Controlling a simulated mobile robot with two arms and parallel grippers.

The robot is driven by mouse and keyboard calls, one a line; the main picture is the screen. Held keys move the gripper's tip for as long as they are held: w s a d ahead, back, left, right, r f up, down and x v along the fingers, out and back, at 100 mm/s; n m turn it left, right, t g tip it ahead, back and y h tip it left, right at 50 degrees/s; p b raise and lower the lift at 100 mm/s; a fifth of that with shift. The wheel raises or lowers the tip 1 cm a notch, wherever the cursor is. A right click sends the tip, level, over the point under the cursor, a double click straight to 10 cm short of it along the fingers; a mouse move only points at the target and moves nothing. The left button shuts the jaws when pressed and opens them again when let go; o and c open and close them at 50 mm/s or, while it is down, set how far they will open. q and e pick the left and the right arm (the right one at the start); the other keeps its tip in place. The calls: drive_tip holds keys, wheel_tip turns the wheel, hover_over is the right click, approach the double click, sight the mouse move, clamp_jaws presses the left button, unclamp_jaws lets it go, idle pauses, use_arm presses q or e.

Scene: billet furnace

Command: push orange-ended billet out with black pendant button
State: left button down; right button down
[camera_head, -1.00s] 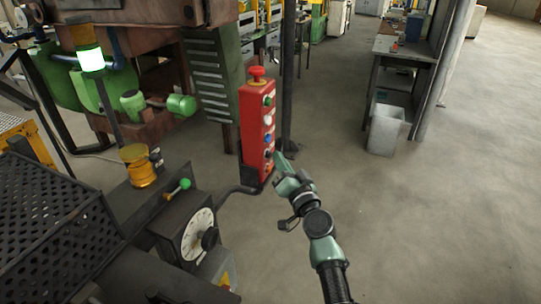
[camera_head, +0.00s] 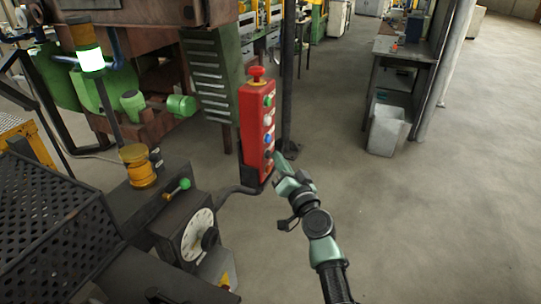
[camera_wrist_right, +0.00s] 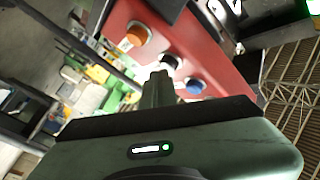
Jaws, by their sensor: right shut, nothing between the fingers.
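The red pendant (camera_head: 255,130) stands upright left of centre in the head view, with a red mushroom knob on top and a column of coloured buttons. The black button (camera_wrist_right: 171,61) sits between the orange button (camera_wrist_right: 137,34) and the blue button (camera_wrist_right: 195,86) in the wrist view. My right gripper (camera_head: 281,160) is shut and empty, its tips at the lower part of the pendant's button face. In the wrist view the shut fingers (camera_wrist_right: 158,88) point at the black button; I cannot tell whether they touch it. The orange-ended billet and my left gripper are not in view.
A dial box (camera_head: 195,235) with a green-knobbed lever stands at the lower left. A dark post (camera_head: 288,80) rises behind the pendant. A workbench (camera_head: 400,50) and a pale bin (camera_head: 386,130) stand to the right. The floor right of my arm is clear.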

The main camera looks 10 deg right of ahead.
drive_tip(key=shift+s+d, duration=0.4)
drive_tip(key=shift+d, duration=0.15)
drive_tip(key=shift+s+d, duration=0.7)
drive_tip(key=shift+d, duration=0.35)
drive_tip(key=shift+s+d, duration=0.7)
drive_tip(key=shift+d, duration=0.35)
idle(1.1)
